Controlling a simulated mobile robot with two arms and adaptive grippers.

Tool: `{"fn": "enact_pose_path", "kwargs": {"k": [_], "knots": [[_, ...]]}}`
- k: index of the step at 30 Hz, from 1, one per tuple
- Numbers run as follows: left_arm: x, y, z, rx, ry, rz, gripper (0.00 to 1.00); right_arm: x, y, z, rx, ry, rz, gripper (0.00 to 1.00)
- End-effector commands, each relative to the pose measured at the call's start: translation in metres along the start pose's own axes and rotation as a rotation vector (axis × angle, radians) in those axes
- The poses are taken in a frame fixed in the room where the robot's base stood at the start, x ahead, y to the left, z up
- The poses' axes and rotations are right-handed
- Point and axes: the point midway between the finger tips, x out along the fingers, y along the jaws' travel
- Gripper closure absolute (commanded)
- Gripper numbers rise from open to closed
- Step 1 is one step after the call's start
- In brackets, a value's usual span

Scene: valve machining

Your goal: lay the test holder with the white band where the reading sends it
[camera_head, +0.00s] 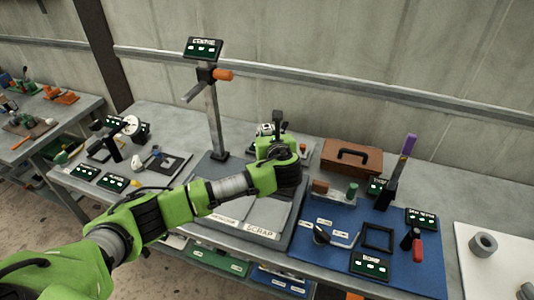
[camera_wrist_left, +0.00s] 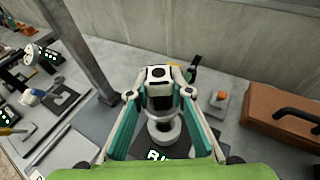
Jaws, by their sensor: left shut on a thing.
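My left gripper (camera_wrist_left: 161,125) shows in the left wrist view with its teal pads on either side of a white round piece with a dark middle (camera_wrist_left: 165,130). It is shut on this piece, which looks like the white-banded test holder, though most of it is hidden. Just below it in that view is a lit display (camera_wrist_left: 158,153) with a reading I can make out only in part. In the head view my left arm covers the middle of the bench and hides the fingertips. A grey tray labelled SCRAP (camera_head: 262,233) lies in front of the arm, beside another label (camera_head: 222,218) I cannot read surely.
A post with a sign (camera_head: 203,48) stands behind my arm. A brown case (camera_head: 351,157) is at the back right. A blue mat (camera_head: 300,246) carries a black frame (camera_head: 378,237) and several signs. A dial gauge (camera_head: 131,125) and small tools are at left. An orange button (camera_wrist_left: 220,97) stands right of the gripper.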

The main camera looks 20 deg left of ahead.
Motion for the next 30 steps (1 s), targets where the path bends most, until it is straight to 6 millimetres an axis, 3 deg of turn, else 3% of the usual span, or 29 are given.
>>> {"fn": "enact_pose_path", "kwargs": {"k": [12,17,20,24,26,30], "knots": [[-0.002,0.000,0.006,-0.001,-0.002,-0.001,1.00,-0.005,0.001,-0.001,0.000,0.000,0.001,0.60],[-0.014,-0.006,-0.009,0.005,0.003,-0.024,1.00,-0.001,0.001,0.000,0.000,0.000,0.001,0.60],[-0.039,-0.014,-0.032,0.016,0.006,-0.063,1.00,0.007,0.001,0.001,0.000,0.000,0.001,0.60],[-0.100,-0.020,-0.072,0.033,0.011,-0.131,1.00,0.023,0.001,0.002,0.000,0.000,0.001,0.60],[-0.130,-0.015,-0.086,0.038,0.012,-0.147,1.00,0.031,0.001,0.002,0.000,0.001,0.001,0.60],[-0.192,0.015,-0.101,0.035,0.011,-0.139,1.00,0.048,0.000,0.004,0.000,0.001,0.001,0.60]]}}
